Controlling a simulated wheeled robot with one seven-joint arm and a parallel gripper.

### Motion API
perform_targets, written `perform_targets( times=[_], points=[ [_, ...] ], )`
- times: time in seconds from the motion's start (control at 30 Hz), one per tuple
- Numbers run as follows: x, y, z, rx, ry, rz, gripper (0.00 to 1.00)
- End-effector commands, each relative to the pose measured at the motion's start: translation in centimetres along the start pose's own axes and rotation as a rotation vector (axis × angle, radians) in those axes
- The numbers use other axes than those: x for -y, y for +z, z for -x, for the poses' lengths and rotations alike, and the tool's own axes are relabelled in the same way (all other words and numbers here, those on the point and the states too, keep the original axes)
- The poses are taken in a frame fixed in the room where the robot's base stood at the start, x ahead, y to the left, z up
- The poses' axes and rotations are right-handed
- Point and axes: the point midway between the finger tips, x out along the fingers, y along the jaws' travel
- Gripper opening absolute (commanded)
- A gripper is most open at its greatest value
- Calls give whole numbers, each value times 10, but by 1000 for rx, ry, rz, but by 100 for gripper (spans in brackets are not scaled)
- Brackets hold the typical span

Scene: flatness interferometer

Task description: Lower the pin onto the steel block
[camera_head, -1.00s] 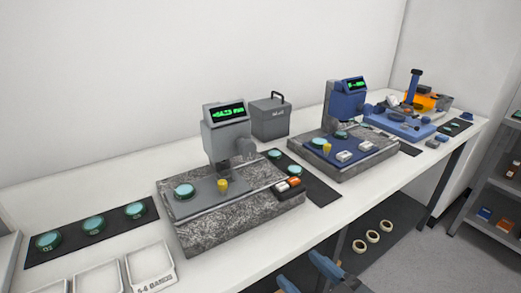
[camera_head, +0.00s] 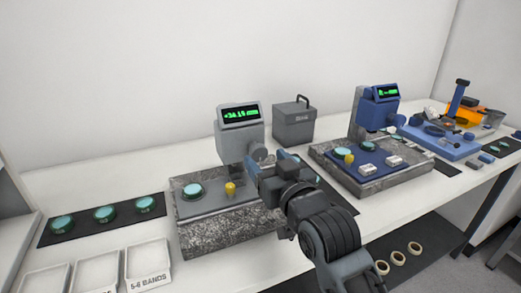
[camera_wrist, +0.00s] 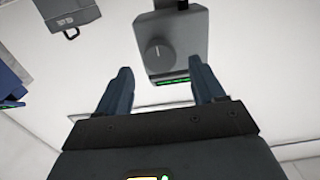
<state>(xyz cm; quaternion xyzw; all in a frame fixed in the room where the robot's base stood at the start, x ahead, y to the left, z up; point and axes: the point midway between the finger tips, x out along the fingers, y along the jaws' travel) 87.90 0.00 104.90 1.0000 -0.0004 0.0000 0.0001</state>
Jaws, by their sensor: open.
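The grey gauge (camera_head: 240,136) stands on a speckled granite base (camera_head: 225,235), its green display lit. In the wrist view its grey head (camera_wrist: 190,28) appears upside down, with a round knob (camera_wrist: 158,52) on its side. My gripper (camera_wrist: 158,70) is open and empty, its two fingers apart and pointing toward this head, with a gap visible before it. In the head view my arm crosses the right part of the base, and my gripper (camera_head: 255,168) is beside the gauge. I cannot make out the pin or the steel block; the area under the head is partly hidden.
A yellow knob (camera_head: 230,189) and a teal disc (camera_head: 192,190) are on the grey gauge's plate. A blue gauge (camera_head: 376,108) stands to the right, a grey case (camera_head: 294,124) behind. White trays (camera_head: 97,270) and a dark mat (camera_head: 75,227) with teal discs lie left.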

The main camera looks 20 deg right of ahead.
Motion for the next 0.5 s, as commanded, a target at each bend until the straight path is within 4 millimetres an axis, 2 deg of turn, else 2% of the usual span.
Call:
perform_targets(
  times=[0.1,0.23,0.5],
  points=[
    [0,-2,-20,0,0,-2,68],
    [0,-2,-37,-1,-1,-2,68],
    [0,0,-51,0,-1,-1,68]
  ],
)
